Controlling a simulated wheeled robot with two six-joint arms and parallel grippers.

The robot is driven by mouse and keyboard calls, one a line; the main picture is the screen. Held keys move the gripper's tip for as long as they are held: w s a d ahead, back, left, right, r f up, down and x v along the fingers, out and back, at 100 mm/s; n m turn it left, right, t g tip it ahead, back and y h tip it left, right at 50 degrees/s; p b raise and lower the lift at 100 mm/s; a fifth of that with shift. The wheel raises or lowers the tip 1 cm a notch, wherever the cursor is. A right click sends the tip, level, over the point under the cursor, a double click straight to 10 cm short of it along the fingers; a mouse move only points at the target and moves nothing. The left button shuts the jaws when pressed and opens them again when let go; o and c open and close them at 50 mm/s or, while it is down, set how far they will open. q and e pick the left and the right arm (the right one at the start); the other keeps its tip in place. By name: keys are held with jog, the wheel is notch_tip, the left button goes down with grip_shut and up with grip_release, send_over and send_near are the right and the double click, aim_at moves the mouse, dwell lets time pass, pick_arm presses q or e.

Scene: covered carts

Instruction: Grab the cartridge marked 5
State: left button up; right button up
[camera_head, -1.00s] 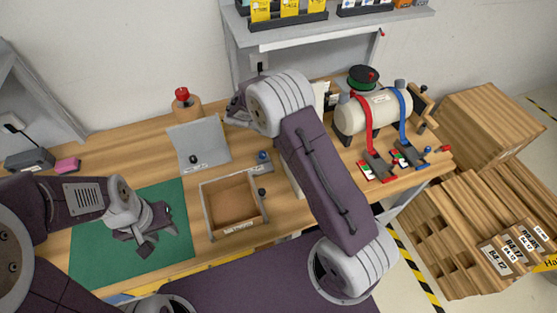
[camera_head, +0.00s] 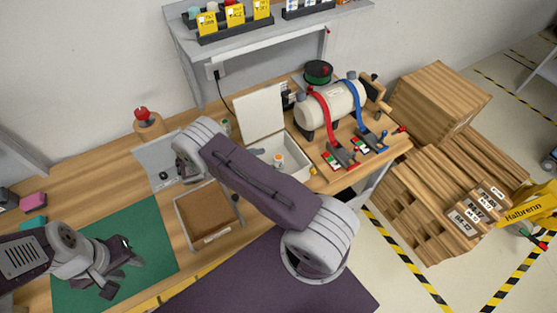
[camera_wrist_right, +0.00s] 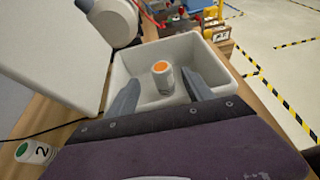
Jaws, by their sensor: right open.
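A white cartridge with an orange top (camera_wrist_right: 162,78) stands inside an open white box (camera_wrist_right: 205,50); I cannot read a number on it. In the head view the cartridge (camera_head: 279,160) shows in the box (camera_head: 300,158) beside its raised lid (camera_head: 260,112). My right gripper (camera_wrist_right: 160,74) is open, its fingers at the near side of the box, one on either side of the cartridge in the picture, nothing held. A green-topped cartridge marked 2 (camera_wrist_right: 36,152) is outside the box. My left gripper (camera_head: 122,273) is open and empty over the green mat.
A wooden tray (camera_head: 210,238) lies left of the box. A tank with red and blue straps (camera_head: 330,108) stands to the right. A shelf (camera_head: 260,35) with yellow-labelled holders is above the bench. The green mat (camera_head: 150,225) is mostly clear.

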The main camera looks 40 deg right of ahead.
aim_at(277, 158)
jog(key=p+x, duration=0.1)
jog(key=x, duration=0.1)
jog(key=p+x, duration=0.1)
jog(key=x, duration=0.1)
jog(key=shift+s+d+r+p, duration=0.2)
jog(key=shift+r+p, duration=0.2)
jog(key=shift+d+f, duration=0.35)
grip_shut()
notch_tip(277, 158, up, 10)
jog(key=b, duration=0.2)
